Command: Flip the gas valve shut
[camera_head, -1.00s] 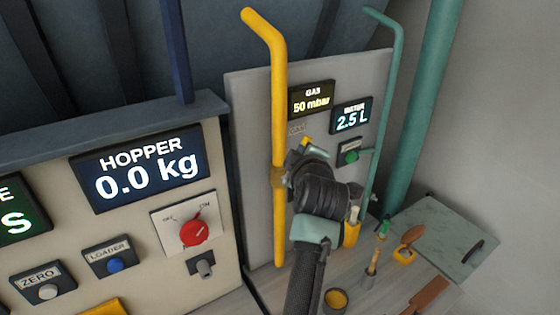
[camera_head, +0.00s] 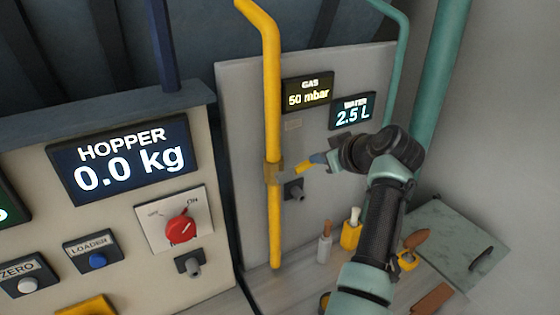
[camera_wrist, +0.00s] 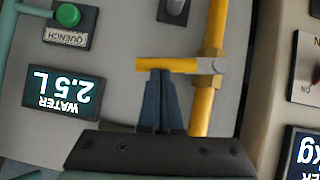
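The yellow gas pipe (camera_head: 274,120) runs upright on the grey panel, with a brass valve body (camera_head: 272,173) on it. The yellow valve handle (camera_head: 303,167) sticks out to the right, across the pipe. The wrist view also shows the handle (camera_wrist: 175,65), at a right angle to the pipe. My gripper (camera_head: 318,160) is at the handle's free end. In the wrist view my gripper's fingers (camera_wrist: 160,76) are close together, with their tips at the handle's edge; I cannot tell whether they touch it. The gas display (camera_head: 308,93) reads 50 mbar.
The water display (camera_head: 352,111) reads 2.5 L. A grey toggle (camera_head: 295,190) sits below the handle. The hopper panel with a red knob (camera_head: 181,229) stands left. Brushes and holders (camera_head: 351,230) stand on the counter below.

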